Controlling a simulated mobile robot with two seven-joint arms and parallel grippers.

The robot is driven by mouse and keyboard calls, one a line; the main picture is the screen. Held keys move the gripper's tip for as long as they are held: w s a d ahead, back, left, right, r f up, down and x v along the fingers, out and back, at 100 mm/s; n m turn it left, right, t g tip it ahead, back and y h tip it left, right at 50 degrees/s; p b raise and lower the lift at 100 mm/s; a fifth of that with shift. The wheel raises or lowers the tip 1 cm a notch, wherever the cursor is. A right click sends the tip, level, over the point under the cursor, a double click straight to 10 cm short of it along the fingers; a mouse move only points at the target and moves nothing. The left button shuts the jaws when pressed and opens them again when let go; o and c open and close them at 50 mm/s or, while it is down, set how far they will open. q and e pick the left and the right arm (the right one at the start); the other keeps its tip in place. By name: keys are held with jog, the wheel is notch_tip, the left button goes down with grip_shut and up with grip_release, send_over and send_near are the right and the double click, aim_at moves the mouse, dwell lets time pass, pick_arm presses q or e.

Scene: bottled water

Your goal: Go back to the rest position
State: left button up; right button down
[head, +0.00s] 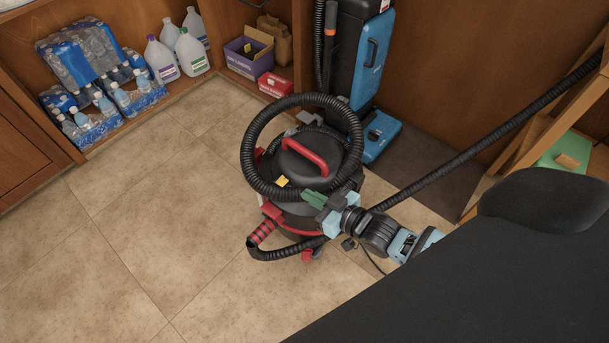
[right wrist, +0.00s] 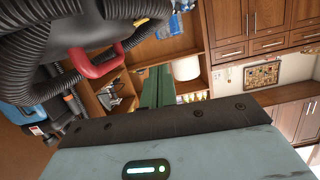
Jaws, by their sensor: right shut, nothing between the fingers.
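My right gripper (head: 313,198) shows in the head view in front of the canister vacuum (head: 303,170). Its green fingers are together with nothing between them. They also show closed in the right wrist view (right wrist: 155,88). The black vacuum with its red handle (head: 304,156) and coiled hose stands on the tiled floor. It fills the upper left of the right wrist view. The gripper overlaps the vacuum's right front side in the head view; I cannot tell whether they touch. My left gripper is in neither view.
Bottled water packs (head: 82,52) and white jugs (head: 192,50) stand on a low wooden shelf. A purple box (head: 247,58) and a red box (head: 275,84) are beside them. A blue upright vacuum (head: 373,60) stands behind. The tiled floor (head: 120,230) at left is clear.

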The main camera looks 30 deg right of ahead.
jog(key=shift+s, duration=0.1)
dwell(0.5)
jog(key=s+a+f+m+g+h, duration=0.15)
jog(key=s+f, duration=0.25)
jog(key=s, duration=0.7)
jog(key=s+a+f+g, duration=0.1)
jog(key=s+f+g, duration=0.2)
jog(key=s, duration=0.8)
jog(key=s+d+r+g+h, duration=0.15)
jog(key=s+g, duration=0.25)
jog(key=s, duration=1.5)
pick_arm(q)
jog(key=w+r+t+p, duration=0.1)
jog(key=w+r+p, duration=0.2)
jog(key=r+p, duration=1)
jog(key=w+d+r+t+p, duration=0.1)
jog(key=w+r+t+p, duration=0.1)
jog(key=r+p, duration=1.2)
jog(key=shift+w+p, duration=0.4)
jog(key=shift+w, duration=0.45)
pick_arm(e)
jog(key=w+r+t, duration=0.1)
jog(key=w+r, duration=0.2)
jog(key=r, duration=1)
jog(key=w+a+r+t, duration=0.1)
jog(key=w+r, duration=0.3)
jog(key=r, duration=0.9)
jog(key=shift+w+r+t, duration=0.25)
jog(key=shift+t, duration=0.3)
